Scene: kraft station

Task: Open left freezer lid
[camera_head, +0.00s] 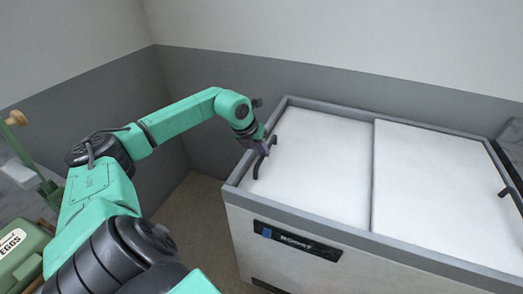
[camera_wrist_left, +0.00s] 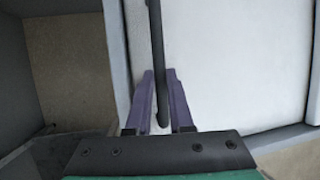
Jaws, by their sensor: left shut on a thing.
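The chest freezer has a white left lid (camera_head: 325,160) and a white right lid (camera_head: 440,190), both lying flat and closed. A dark bar handle (camera_head: 257,167) sits at the left edge of the left lid. My left gripper (camera_head: 268,146) is at this handle, reaching in from the left. In the left wrist view, the purple fingers (camera_wrist_left: 162,105) are shut on the dark handle (camera_wrist_left: 157,45), one finger on each side of it. The left lid (camera_wrist_left: 220,65) fills the right of that view. My right gripper is not in view.
The freezer body (camera_head: 290,255) has a grey rim and a dark label on its front. The right lid has its own dark handle (camera_head: 507,191) at the far right. Grey walls stand behind and left. A green eggs box (camera_head: 18,250) is at lower left.

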